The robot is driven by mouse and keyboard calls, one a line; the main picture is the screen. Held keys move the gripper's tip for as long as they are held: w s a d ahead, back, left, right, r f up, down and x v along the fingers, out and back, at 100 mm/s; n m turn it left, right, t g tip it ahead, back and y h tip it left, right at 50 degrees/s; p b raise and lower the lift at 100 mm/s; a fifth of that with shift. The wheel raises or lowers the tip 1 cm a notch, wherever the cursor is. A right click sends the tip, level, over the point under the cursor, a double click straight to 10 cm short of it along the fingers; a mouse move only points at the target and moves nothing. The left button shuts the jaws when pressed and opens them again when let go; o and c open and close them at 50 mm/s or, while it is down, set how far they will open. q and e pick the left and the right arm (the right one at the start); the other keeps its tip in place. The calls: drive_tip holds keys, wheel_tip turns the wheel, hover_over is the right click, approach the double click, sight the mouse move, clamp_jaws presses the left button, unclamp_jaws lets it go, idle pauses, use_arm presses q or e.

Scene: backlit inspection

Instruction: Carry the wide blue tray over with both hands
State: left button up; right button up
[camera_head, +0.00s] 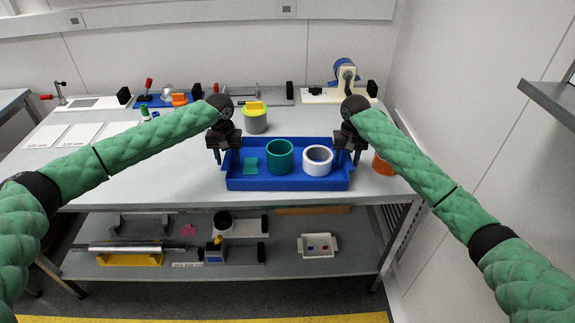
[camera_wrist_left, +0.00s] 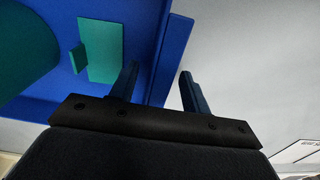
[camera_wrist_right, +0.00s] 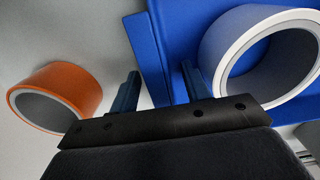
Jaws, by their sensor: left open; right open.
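The wide blue tray (camera_head: 290,184) sits on the grey table near its front edge. It holds a teal cylinder (camera_head: 280,158), a white ring (camera_head: 318,162) and a small teal piece (camera_head: 250,165). My left gripper (camera_head: 219,158) is open at the tray's left end. In the left wrist view its fingers (camera_wrist_left: 158,88) stand on either side of the tray's side wall (camera_wrist_left: 172,50). My right gripper (camera_head: 348,156) is open at the right end. In the right wrist view its fingers (camera_wrist_right: 162,88) stand on either side of the tray's wall (camera_wrist_right: 148,60). No contact with the wall is visible.
An orange ring (camera_head: 383,163) stands just right of the tray; it also shows in the right wrist view (camera_wrist_right: 60,95). Fixtures line the table's back. The table left of the tray is mostly clear.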

use_arm(q)
drive_tip(key=shift+c, duration=0.2)
use_arm(e)
drive_tip(key=shift+c, duration=0.2)
use_arm(q)
clamp_jaws()
use_arm(e)
clamp_jaws()
use_arm(q)
drive_tip(key=shift+w+r, duration=0.1)
drive_tip(key=shift+r, duration=0.05)
use_arm(e)
drive_tip(key=shift+r, duration=0.1)
